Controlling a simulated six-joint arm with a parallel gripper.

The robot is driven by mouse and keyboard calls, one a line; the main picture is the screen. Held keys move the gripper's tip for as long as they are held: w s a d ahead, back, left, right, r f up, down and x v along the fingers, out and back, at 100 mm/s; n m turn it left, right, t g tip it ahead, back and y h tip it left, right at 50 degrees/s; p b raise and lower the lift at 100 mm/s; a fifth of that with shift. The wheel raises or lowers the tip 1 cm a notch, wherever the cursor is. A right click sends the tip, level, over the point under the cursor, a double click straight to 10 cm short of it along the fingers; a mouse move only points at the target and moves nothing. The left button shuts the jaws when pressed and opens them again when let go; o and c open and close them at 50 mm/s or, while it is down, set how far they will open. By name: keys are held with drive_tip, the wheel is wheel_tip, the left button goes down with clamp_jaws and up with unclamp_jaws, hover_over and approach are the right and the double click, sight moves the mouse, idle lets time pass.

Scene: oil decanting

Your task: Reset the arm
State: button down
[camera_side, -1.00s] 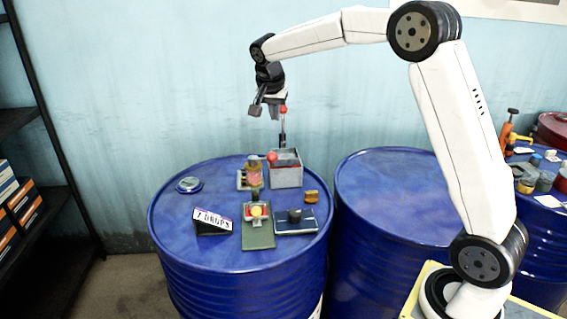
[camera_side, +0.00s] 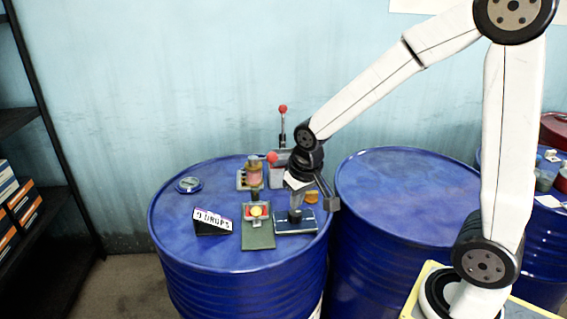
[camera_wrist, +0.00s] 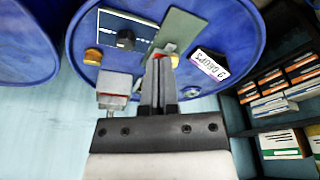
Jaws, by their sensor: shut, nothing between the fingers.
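My gripper (camera_side: 297,203) is low over the right part of the blue drum top, in front of the grey box and overlapping the dark knob on the blue plate in the side view. In the wrist view its fingers (camera_wrist: 160,62) are together with nothing between them. Whether the tips touch anything is unclear. The blue plate (camera_side: 283,229) lies on the drum, with its dark knob (camera_wrist: 126,39). Left of it is the green plate (camera_side: 258,238) with a red holder and yellow disc (camera_side: 257,211).
The drum top (camera_side: 180,219) also holds a drops sign (camera_side: 212,220), a small bottle (camera_side: 253,172), a round dish (camera_side: 189,184), an orange piece (camera_side: 312,197) and a grey box (camera_wrist: 115,83) partly hidden in the side view. A red-knobbed lever (camera_side: 283,109) stands behind. The neighbouring drum (camera_side: 410,195) is bare.

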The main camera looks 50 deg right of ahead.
drive_tip(key=s+a+f+n, duration=0.2)
drive_tip(key=s+f, duration=0.1)
drive_tip(key=s, duration=0.4)
drive_tip(key=shift+s+a+f+n+y, duration=0.15)
drive_tip(key=shift+s+f+n+y, duration=0.15)
drive_tip(key=shift+s+n, duration=0.1)
